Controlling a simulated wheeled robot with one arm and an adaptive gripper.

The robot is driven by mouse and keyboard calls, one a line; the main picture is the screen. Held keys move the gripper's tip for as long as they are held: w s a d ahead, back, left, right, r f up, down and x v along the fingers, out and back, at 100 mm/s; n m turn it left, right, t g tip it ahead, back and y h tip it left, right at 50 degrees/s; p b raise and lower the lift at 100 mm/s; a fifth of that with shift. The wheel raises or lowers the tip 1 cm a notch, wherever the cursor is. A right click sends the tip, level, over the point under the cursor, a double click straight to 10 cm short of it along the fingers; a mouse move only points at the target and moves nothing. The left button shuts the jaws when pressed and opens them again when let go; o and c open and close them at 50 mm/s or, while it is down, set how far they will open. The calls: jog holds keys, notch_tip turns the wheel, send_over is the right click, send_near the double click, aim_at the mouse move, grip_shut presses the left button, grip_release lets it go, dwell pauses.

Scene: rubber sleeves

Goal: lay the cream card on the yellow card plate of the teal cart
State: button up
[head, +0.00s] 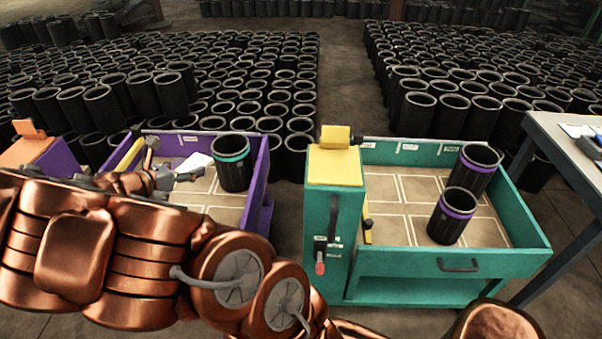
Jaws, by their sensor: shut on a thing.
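The cream card (197,161) shows as a small pale piece at the fingertips of my gripper (172,174), over the purple cart. My gripper is shut on the card, and its fingers and my arm hide part of the grip. The yellow card plate (335,168) lies on top of the post at the left end of the teal cart (400,265), with a raised yellow block (335,137) at its back. No card shows on the plate. The plate is to the right of my gripper, clearly apart from it.
The purple cart (262,170) holds a black sleeve with a teal band (231,165). Two purple-banded black sleeves (452,218) stand in the teal cart's tray. A grey table (560,140) is at the right. Many black sleeves fill the floor behind. A gap separates the carts.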

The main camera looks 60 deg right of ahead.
jog(key=s+d+m+g+y+b, duration=0.1)
jog(key=s+d+m+g+b, duration=0.15)
jog(key=s+d, duration=0.5)
jog(key=s+d+m+g+y+b, duration=0.15)
jog(key=s+d+m+g, duration=0.3)
jog(key=s, duration=0.55)
jog(key=s+d+m+g+y+b, duration=0.3)
jog(key=s+m+g+y+b, duration=0.35)
jog(key=s, duration=1.65)
jog(key=h+p, duration=0.1)
jog(key=p, duration=0.1)
send_over(327, 167)
jog(key=shift+f+t, duration=0.45)
jog(key=shift+f, duration=1.8)
jog(key=shift+f, duration=0.1)
jog(key=o, duration=1.1)
jog(key=shift+o, duration=0.2)
